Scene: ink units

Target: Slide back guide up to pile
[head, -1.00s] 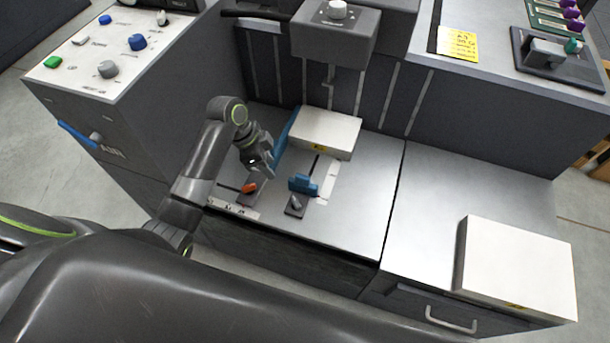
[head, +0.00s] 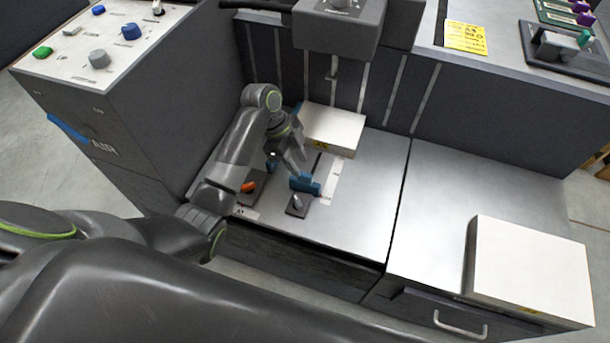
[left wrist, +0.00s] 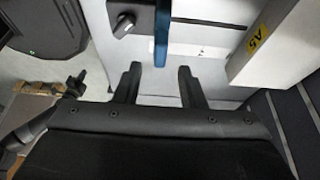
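The white pile (head: 328,128) with a yellow label lies on the metal feed table; it also shows in the left wrist view (left wrist: 275,35). The blue back guide (head: 306,184) stands in front of the pile, apart from it, with its grey lever (head: 297,202) on a dark plate. My left gripper (head: 300,172) is just above and beside the back guide. In the left wrist view the left gripper (left wrist: 160,78) is open, and the end of the blue back guide (left wrist: 162,35) lies between its fingertips, with gaps on both sides. My right gripper is not in view.
An orange lever (head: 248,187) sits left of the back guide; the blue side guide is mostly hidden behind my arm. A grey machine head (head: 337,30) overhangs the pile. Another white pile (head: 530,265) rests on the right cabinet. The table between is clear.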

